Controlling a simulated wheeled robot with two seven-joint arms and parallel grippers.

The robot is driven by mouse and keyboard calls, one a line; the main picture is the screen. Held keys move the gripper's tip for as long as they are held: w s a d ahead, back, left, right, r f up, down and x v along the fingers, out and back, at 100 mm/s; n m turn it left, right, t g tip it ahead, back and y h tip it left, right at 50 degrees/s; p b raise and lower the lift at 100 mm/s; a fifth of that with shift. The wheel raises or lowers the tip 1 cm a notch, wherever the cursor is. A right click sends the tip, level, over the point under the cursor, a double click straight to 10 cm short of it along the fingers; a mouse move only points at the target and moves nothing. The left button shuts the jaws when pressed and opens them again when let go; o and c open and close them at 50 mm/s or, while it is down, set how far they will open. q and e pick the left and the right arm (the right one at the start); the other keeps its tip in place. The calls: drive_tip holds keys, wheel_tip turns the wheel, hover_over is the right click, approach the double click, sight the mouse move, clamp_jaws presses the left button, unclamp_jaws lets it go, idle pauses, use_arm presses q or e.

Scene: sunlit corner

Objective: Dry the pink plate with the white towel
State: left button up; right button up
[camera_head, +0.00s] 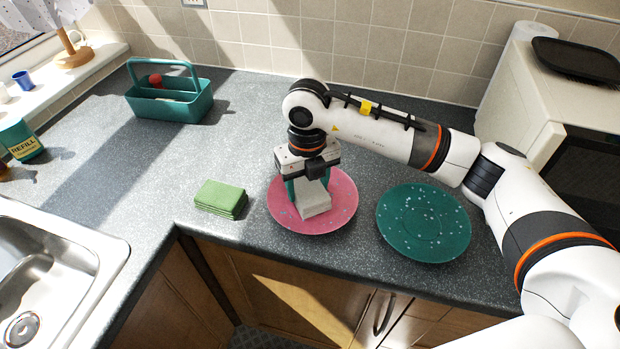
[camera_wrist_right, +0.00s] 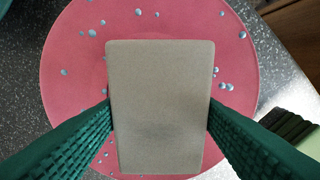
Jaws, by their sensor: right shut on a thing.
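The pink plate (camera_head: 341,198) lies on the grey counter, with water drops on its rim. My right gripper (camera_head: 312,190) is above it, pointing down and shut on the folded white towel (camera_head: 313,206). The towel is over the middle of the plate and looks to be at its surface; I cannot tell whether it touches. In the right wrist view the towel (camera_wrist_right: 160,105) sits between the green fingers of my right gripper (camera_wrist_right: 160,120) and hides the plate's middle. Drops show around it on the pink plate (camera_wrist_right: 75,60). My left gripper is not in view.
A teal plate (camera_head: 423,222) with drops lies right of the pink plate. A folded green cloth (camera_head: 221,198) lies to its left. A teal caddy (camera_head: 170,98) stands at the back left, a sink (camera_head: 100,268) at the front left, and a microwave (camera_head: 540,85) at the right.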

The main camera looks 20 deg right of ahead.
drive_tip(key=shift+s+a+r, duration=0.1)
drive_tip(key=shift+s+a, duration=0.25)
drive_tip(key=shift+s, duration=0.3)
drive_tip(key=shift+w+d+f+b, duration=0.2)
drive_tip(key=shift+w+d+b, duration=0.15)
drive_tip(key=shift+d, duration=0.15)
drive_tip(key=shift+w+d+b, duration=0.45)
drive_tip(key=shift+w+d, duration=0.2)
drive_tip(key=shift+d, duration=0.35)
drive_tip(key=shift+s+a+f, duration=0.1)
drive_tip(key=shift+s+a, duration=0.3)
drive_tip(key=shift+s, duration=0.3)
drive_tip(key=shift+s+a+f, duration=0.1)
drive_tip(key=shift+s+a, duration=0.3)
drive_tip(key=shift+s, duration=0.25)
drive_tip(key=shift+w+b, duration=0.45)
drive_tip(key=shift+w, duration=0.1)
drive_tip(key=shift+w+d+r+b, duration=0.15)
drive_tip(key=shift+w+b, duration=0.2)
drive_tip(key=shift+w, duration=0.8)
